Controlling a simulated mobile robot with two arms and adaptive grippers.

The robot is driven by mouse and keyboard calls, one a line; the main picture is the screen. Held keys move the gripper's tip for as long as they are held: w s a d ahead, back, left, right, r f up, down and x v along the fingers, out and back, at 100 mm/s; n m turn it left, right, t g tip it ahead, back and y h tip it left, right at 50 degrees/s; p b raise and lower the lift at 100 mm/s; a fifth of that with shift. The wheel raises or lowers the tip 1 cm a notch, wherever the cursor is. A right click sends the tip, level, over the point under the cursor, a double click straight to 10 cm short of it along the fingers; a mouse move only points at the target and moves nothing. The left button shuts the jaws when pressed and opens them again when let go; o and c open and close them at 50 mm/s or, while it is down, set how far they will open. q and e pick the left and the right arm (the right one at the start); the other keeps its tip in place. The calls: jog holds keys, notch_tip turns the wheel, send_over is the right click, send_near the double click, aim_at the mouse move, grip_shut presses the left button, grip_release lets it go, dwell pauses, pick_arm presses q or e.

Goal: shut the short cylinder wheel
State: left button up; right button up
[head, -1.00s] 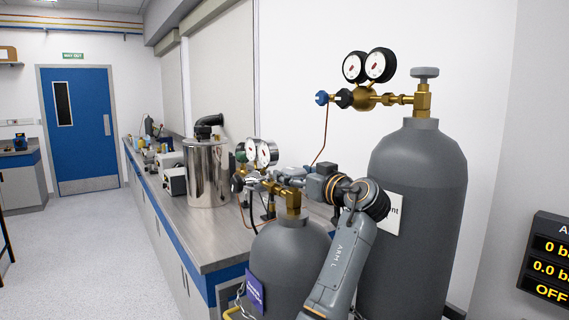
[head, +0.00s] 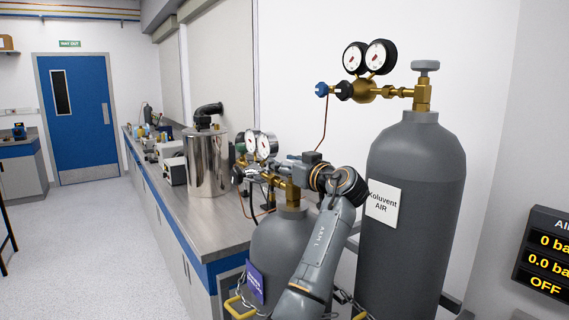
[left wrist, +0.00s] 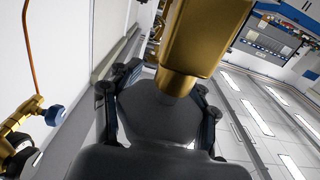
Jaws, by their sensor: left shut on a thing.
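The short cylinder (head: 282,250) is grey with a brass valve (head: 288,190) and a purple label, below the bench's right end. My left gripper (head: 298,163) reaches across the top of this valve from the right. In the left wrist view its dark fingers (left wrist: 165,85) are on both sides of a dark grey round part, which looks like the short cylinder wheel (left wrist: 160,115). The brass valve (left wrist: 205,40) meets this part. The gripper is shut on it. In the head view the wheel is mostly hidden by the gripper. My right gripper is out of view.
The tall grey cylinder (head: 415,220), labelled Koluvent AIR, stands close on the right with its own wheel (head: 425,67) and gauges. Two gauges (head: 259,145) sit just left of my gripper. A metal vessel (head: 207,160) stands on the bench. A display (head: 545,255) reads OFF.

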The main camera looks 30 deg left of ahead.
pick_arm(q)
jog(key=shift+w+a+f, duration=0.1)
jog(key=shift+f, duration=0.05)
jog(key=shift+c, duration=0.9)
jog(key=shift+f, duration=0.1)
